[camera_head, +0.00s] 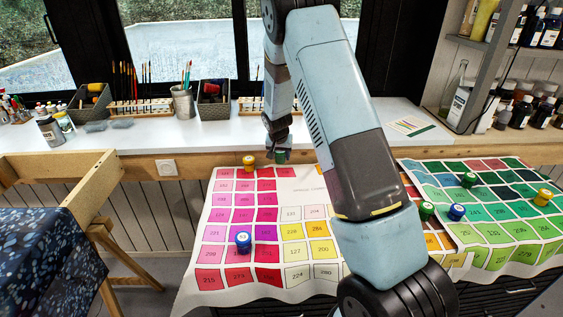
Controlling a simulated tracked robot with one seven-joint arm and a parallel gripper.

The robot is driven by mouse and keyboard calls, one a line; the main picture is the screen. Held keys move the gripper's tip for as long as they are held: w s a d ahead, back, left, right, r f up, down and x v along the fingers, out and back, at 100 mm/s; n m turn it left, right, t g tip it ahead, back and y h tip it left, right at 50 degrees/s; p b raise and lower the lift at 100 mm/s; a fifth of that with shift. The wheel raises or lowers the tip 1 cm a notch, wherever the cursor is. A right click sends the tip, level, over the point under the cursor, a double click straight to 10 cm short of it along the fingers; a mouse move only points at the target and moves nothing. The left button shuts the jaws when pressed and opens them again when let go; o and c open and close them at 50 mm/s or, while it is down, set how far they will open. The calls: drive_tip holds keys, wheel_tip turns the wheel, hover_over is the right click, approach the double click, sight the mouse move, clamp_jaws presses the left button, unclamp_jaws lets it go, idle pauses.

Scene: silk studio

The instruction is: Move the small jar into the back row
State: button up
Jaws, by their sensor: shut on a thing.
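My gripper (281,151) is near the back edge of the colour chart cloth (300,174), just in front of the white counter. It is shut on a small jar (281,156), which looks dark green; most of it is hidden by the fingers. I cannot tell whether the jar touches the cloth. A small blue jar (243,242) stands farther forward on the purple and red squares.
The white counter (225,130) behind holds brushes and baskets. My arm hides the middle of the table.

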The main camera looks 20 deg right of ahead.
sight(280, 161)
drive_tip(key=shift+w+a+f, duration=0.1)
drive_tip(key=shift+w+f, duration=0.2)
drive_tip(key=shift+f, duration=0.1)
wheel_tip(280, 161, down, 3)
drive_tip(key=shift+r, duration=0.1)
drive_tip(key=o, duration=1.1)
drive_tip(key=shift+c, duration=0.2)
